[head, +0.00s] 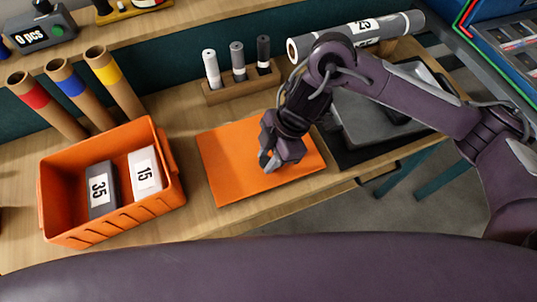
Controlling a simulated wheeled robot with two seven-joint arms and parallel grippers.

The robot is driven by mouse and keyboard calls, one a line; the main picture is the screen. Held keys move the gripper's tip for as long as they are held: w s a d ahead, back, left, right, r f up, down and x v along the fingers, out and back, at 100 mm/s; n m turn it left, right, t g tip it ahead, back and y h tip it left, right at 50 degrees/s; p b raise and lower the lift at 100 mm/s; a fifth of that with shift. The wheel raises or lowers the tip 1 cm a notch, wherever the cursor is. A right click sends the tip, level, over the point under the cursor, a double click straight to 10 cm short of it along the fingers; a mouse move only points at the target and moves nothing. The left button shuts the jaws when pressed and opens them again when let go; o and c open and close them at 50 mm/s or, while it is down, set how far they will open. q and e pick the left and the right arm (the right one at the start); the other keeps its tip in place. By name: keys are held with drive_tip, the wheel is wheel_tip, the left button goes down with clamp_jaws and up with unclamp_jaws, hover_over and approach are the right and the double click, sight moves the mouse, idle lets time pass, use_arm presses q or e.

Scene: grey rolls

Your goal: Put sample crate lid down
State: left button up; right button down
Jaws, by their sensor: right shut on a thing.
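The orange crate lid (225,165) is a flat square panel over the wooden table, right of the crate, lying roughly level. I cannot tell whether it rests on the wood or is just above it. My right gripper (268,162) comes down from the upper right and is shut on the lid near its middle; the grip itself is partly hidden by the fingers. The open orange sample crate (112,225) stands at the left. Inside it lie a dark grey sample marked 35 (99,190) and a light grey one marked 15 (145,169). My left gripper is out of view.
A wooden rack (240,88) with three small rolls stands behind the lid. Three cardboard tubes (115,83) lean behind the crate. A large grey roll marked 23 (350,37) lies at the back right. A dark grey case (385,112) sits right of the lid, partly behind my arm.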

drive_tip(key=shift+f, duration=0.15)
drive_tip(key=c, duration=1.1)
unclamp_jaws()
drive_tip(key=p+v, duration=0.1)
drive_tip(key=v, duration=1.1)
